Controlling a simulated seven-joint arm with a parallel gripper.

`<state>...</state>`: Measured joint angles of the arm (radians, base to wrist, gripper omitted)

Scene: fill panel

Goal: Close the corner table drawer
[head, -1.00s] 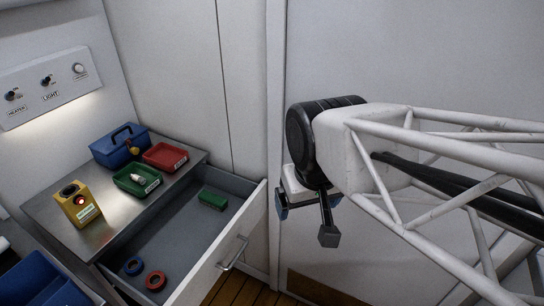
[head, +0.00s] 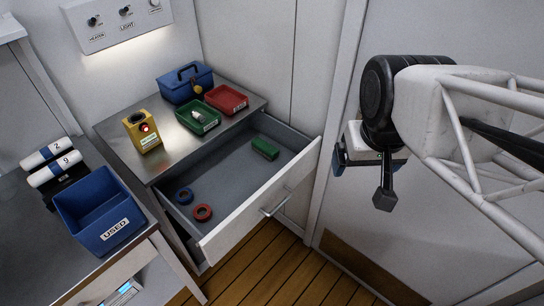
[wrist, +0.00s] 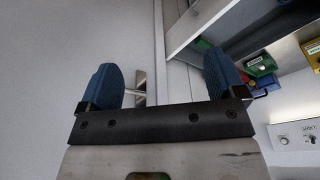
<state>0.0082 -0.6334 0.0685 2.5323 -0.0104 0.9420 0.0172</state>
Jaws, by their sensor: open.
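The corner table drawer (head: 248,212) is pulled well out from under the metal-topped corner table (head: 168,168). Its pale front carries a bar handle (head: 274,204).
On the corner table stand a blue toolbox (head: 185,84), a red tray (head: 227,99), a green tray (head: 197,117) and a yellow device (head: 142,132). A blue "USED" bin (head: 98,212) is on the left counter. Wooden floor (head: 262,262) is clear before the drawer.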

